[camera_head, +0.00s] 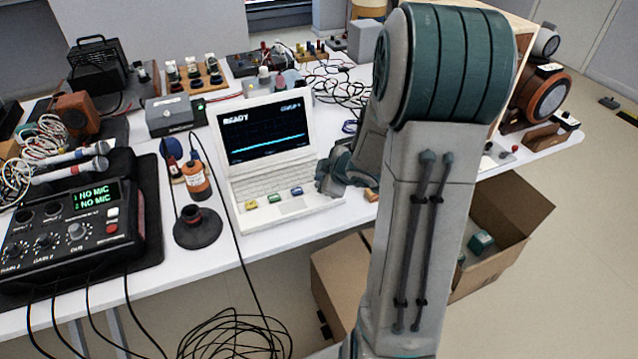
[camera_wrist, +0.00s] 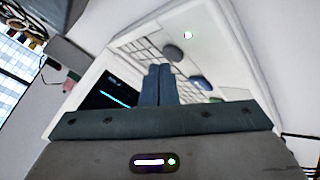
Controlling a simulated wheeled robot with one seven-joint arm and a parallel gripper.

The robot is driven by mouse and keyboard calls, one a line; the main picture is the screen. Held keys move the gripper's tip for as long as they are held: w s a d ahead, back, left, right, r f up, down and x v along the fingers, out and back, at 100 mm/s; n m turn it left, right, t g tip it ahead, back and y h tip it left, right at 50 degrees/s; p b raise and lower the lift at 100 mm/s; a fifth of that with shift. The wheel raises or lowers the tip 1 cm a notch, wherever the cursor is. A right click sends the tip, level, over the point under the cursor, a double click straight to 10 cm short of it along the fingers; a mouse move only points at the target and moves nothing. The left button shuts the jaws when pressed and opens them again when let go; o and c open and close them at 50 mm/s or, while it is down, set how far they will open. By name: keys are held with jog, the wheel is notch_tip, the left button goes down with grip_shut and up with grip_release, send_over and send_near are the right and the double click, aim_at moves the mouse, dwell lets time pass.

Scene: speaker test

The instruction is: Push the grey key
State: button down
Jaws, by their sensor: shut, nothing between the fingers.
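The white laptop (camera_head: 265,150) stands open on the table, its screen reading READY. A dark grey key (camera_wrist: 173,53) shows on its deck in the wrist view, uncovered, just beyond and right of my fingertips. My gripper (camera_wrist: 159,67) is shut and empty, with both fingers together over the keyboard. I cannot tell whether it touches anything. In the head view my gripper (camera_head: 328,184) is at the right of the deck, where the grey key cannot be made out. A blue key (camera_head: 296,191), a green key (camera_head: 274,198) and a yellow key (camera_head: 250,205) sit in a row to its left.
A black audio box (camera_head: 75,232) with NO MIC displays and two microphones (camera_head: 75,162) are at left. An orange-banded bottle (camera_head: 196,180) and a dark round stand (camera_head: 197,228) are beside the laptop. Tangled cables (camera_head: 335,85) lie behind it. Cardboard boxes (camera_head: 500,215) stand below the table.

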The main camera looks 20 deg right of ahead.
jog(key=shift+f+b, duration=0.4)
jog(key=shift+f, duration=0.1)
dwell(0.3)
jog(key=shift+r, duration=0.1)
jog(key=shift+r+p, duration=0.9)
jog(key=shift+p, duration=0.2)
jog(key=shift+r, duration=0.1)
notch_tip(320, 180, up, 6)
jog(key=p, duration=0.6)
dwell(0.8)
